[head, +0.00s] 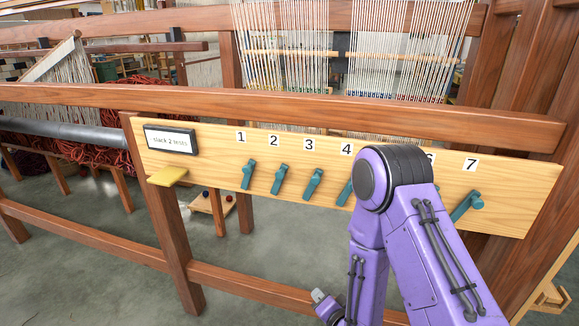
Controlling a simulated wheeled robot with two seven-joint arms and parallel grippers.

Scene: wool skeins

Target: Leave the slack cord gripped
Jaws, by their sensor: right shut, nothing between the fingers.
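A pale wooden board (210,165) carries a row of teal levers under number labels 1 to 7. Levers 1 (248,174), 2 (279,179), 3 (313,184) and 7 (466,206) show clearly. Lever 4 (345,192) is partly covered by my purple right arm, and the places of 5 and 6 are mostly hidden behind it. I cannot pick out a separate slack cord at the levers. My right gripper (319,296) shows only in part at the bottom edge, below and apart from the board; it is shut and empty. My left gripper is out of view.
A dark-framed sign (170,141) reading roughly "slack 2 tests" is at the board's left end, above a yellow ledge (167,176). Wooden loom beams (300,107) run above and below. White warp threads (280,45) hang behind. Grey floor is open at lower left.

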